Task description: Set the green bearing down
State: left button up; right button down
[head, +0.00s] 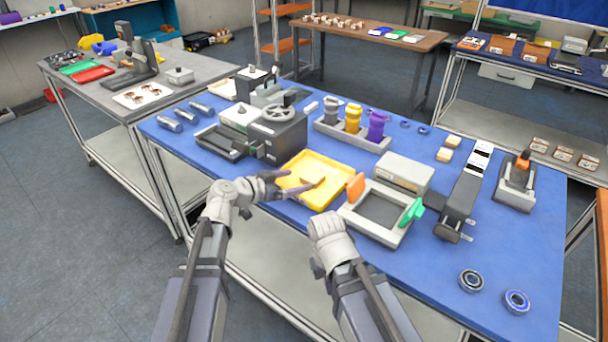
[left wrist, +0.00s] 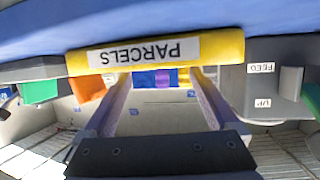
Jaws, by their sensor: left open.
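I cannot make out a green bearing in either view. Two bearings lie at the front right of the blue table: a grey one (head: 471,280) and a blue-ringed one (head: 517,301). My left gripper (head: 300,180) is open, its fingers reaching over the near left side of the yellow tray (head: 294,200). In the left wrist view, the tray's PARCELS label (left wrist: 145,52) is upside down beyond the spread fingers (left wrist: 160,78), and I see nothing held. My right gripper (head: 330,228) is in front of the grey fixture; its fingers are hidden.
A grey fixture (head: 355,222) with orange and green tabs stands right of the tray. A dark machine with a handwheel (head: 280,112) stands behind it. A rack (head: 350,138) holds grey, yellow and purple parts. The table's front right is mostly clear.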

pick_arm(q)
jog(key=p+v, duration=0.1)
jog(key=v, duration=0.5)
jog(key=shift+a+r+p, duration=0.1)
jog(key=shift+p, duration=0.2)
pick_arm(e)
notch_tip(320, 180, up, 2)
jog(key=shift+r, duration=0.1)
pick_arm(q)
jog(key=shift+s, duration=0.1)
